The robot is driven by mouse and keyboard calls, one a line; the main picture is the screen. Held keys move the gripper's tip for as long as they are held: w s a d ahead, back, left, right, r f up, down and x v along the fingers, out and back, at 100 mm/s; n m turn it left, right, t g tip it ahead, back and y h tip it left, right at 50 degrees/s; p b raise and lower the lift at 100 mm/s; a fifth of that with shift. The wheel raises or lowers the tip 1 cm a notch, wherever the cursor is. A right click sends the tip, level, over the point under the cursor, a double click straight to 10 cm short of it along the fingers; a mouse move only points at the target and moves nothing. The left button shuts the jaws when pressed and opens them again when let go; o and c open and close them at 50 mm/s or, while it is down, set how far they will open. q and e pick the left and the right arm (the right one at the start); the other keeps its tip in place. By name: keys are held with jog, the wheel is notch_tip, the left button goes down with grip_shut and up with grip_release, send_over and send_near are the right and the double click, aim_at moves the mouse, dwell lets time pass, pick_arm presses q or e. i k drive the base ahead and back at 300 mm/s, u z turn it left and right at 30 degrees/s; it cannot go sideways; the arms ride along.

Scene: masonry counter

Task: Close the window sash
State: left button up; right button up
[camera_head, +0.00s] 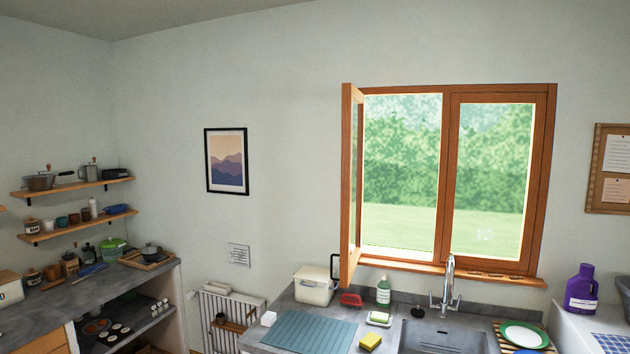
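The window (446,175) has a wooden frame set in the back wall above the sink counter. Its left sash (351,185) is swung open into the room, hinged at the left of the frame and seen nearly edge-on. A dark handle (335,266) shows near the sash's lower end. The right pane (491,182) sits flush in the frame. The left opening shows the hedge and lawn outside. Neither of my grippers is in view.
Below the sash stand a cream bin (314,287), a red dish (351,299) and a green soap bottle (383,290). The faucet (448,285) rises in front of the sill (470,273).

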aim_at(352, 100)
jog(key=u, duration=0.6)
jog(key=i, duration=1.05)
jog(key=u, duration=0.4)
jog(key=i, duration=1)
jog(key=z, duration=0.65)
jog(key=i, duration=0.75)
jog(key=z, duration=0.85)
